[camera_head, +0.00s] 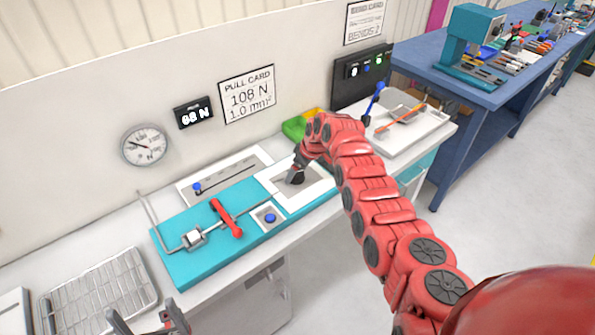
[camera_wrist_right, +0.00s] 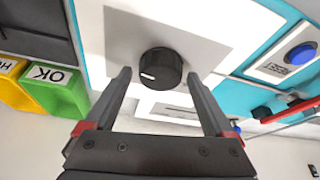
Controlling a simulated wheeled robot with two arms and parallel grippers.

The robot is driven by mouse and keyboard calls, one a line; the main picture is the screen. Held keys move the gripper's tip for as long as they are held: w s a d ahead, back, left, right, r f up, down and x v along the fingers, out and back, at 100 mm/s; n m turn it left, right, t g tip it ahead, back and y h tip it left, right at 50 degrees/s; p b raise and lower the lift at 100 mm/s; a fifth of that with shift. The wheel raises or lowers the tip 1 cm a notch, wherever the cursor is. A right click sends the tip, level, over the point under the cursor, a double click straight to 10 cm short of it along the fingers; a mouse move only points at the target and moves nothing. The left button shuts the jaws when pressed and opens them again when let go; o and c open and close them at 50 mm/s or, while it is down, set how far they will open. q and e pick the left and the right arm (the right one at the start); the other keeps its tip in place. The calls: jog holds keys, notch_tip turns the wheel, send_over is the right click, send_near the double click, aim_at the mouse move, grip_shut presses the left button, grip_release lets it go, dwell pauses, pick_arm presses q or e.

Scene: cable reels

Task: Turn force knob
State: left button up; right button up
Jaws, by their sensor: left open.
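The force knob is a round black knob with a white mark (camera_wrist_right: 160,68) on a grey panel with a white surround. In the head view the knob (camera_head: 296,178) is partly hidden by my right gripper. My right gripper (camera_wrist_right: 160,82) is open, with one finger on each side of the knob; I cannot tell whether the fingers touch it. My left gripper (camera_head: 147,317) is open and empty at the bottom left, away from the knob. The force display (camera_head: 194,113) reads 68 N. The pull card (camera_head: 247,93) says 108 N and 1.0 mm².
A teal base (camera_head: 190,265) carries a red lever (camera_head: 227,217) and a blue button (camera_head: 270,217) beside the knob panel. A round gauge (camera_head: 145,146) hangs on the wall. A wire rack (camera_head: 98,292) lies front left. Green (camera_wrist_right: 60,97) and yellow bins stand nearby.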

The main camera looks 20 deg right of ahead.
jog(key=c, duration=1.2)
jog(key=shift+s+a+m, duration=0.1)
jog(key=shift+m, duration=0.2)
jog(key=shift+m+h+p, duration=0.3)
jog(key=shift+m+p, duration=0.05)
jog(key=shift+m, duration=0.15)
jog(key=shift+a+f+m+h, duration=0.15)
jog(key=shift+m+h, duration=0.15)
jog(key=shift+m, duration=0.5)
jog(key=shift+f+m+t+h+b, duration=0.1)
jog(key=shift+m+t+h+b, duration=0.3)
jog(key=shift+m+b, duration=0.8)
jog(key=shift+r+m+g+h+b, duration=0.15)
jog(key=shift+m+h+b, duration=0.25)
jog(key=shift+m+b, duration=0.5)
jog(key=shift+r+m+g+h+b, duration=0.15)
jog(key=shift+m+h+b, duration=0.25)
jog(key=shift+m+b, duration=0.5)
jog(key=shift+f, duration=0.1)
